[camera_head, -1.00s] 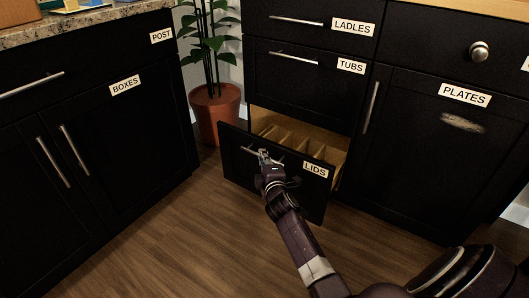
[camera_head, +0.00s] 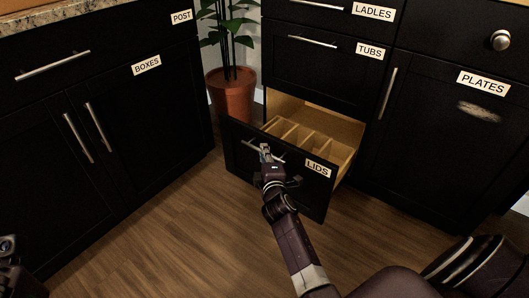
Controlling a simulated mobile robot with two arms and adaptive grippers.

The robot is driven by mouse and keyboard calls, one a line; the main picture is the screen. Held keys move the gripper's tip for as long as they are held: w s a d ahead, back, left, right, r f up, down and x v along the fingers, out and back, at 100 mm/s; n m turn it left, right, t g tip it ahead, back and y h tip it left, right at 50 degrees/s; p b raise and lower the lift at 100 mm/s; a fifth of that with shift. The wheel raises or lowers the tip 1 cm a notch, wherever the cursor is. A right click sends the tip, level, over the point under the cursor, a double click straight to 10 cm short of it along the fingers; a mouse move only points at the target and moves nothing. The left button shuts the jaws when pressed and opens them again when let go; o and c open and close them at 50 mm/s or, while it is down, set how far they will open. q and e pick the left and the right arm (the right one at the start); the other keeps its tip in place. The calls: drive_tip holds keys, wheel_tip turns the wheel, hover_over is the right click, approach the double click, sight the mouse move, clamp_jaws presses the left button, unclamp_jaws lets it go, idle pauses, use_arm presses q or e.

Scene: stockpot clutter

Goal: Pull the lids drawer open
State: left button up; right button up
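The lids drawer (camera_head: 310,188) is the lowest drawer of the right cabinet, with a black front and a white LIDS label (camera_head: 318,168). It stands well open, and its wooden inside with dividers (camera_head: 305,140) shows. No lids are visible in the part I see. My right gripper (camera_head: 265,152) is at the drawer's bar handle (camera_head: 252,146), its fingers closed around it. The fingers cover part of the handle. A dark piece at the lower left edge may be my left arm; its gripper fingers do not show.
The TUBS drawer (camera_head: 312,68) and LADLES drawer above are shut. The PLATES door (camera_head: 430,140) is shut at right. The BOXES cabinet (camera_head: 140,120) stands at left. A potted plant (camera_head: 232,92) stands between the cabinets. The wooden floor (camera_head: 190,225) before the drawer is clear.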

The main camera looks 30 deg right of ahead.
drive_tip(key=shift+o, duration=1.2)
drive_tip(key=v, duration=1.2)
